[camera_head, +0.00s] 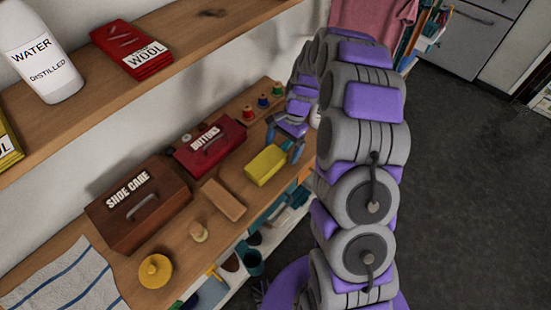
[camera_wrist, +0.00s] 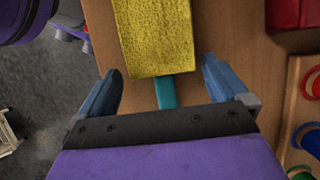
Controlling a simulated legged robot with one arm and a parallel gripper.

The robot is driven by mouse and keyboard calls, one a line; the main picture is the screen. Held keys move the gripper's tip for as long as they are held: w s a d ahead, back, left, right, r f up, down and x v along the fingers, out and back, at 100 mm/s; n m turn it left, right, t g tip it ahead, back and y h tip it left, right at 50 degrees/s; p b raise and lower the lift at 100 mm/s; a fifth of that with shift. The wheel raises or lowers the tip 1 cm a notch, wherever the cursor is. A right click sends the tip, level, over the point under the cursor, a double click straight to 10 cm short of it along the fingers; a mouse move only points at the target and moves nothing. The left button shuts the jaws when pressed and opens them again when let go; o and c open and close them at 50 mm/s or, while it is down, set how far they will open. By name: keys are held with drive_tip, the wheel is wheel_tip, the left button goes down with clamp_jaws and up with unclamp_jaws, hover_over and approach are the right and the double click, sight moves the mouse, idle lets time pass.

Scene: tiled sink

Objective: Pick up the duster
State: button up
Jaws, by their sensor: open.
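The duster (camera_head: 266,165) looks like a yellow block lying on the wooden shelf, right of the red buttons box. In the wrist view the yellow, rough-textured duster (camera_wrist: 155,36) has a short teal part, perhaps its handle, below its near end. My gripper (camera_head: 285,144) is at the duster's far right end. In the wrist view my gripper (camera_wrist: 162,68) is open, with one blue finger on each side of the duster's near end and gaps on both sides. The teal part is partly hidden by my gripper's palm. I cannot tell how high the fingers are above the shelf.
A red buttons box (camera_head: 209,146), a spool rack (camera_head: 265,105), a wooden block (camera_head: 223,200) and a shoe care box (camera_head: 138,203) share the shelf. An upper shelf (camera_head: 180,45) holds a water bottle (camera_head: 38,52). Open floor (camera_head: 450,200) lies right.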

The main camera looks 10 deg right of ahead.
drive_tip(key=shift+s+a+f, duration=0.1)
drive_tip(key=shift+a+f, duration=0.05)
drive_tip(key=shift+a, duration=0.65)
drive_tip(key=shift+c, duration=0.8)
drive_tip(key=shift+d, duration=0.55)
drive_tip(key=c, duration=0.7)
drive_tip(key=shift+a, duration=0.15)
drive_tip(key=shift+c, duration=0.2)
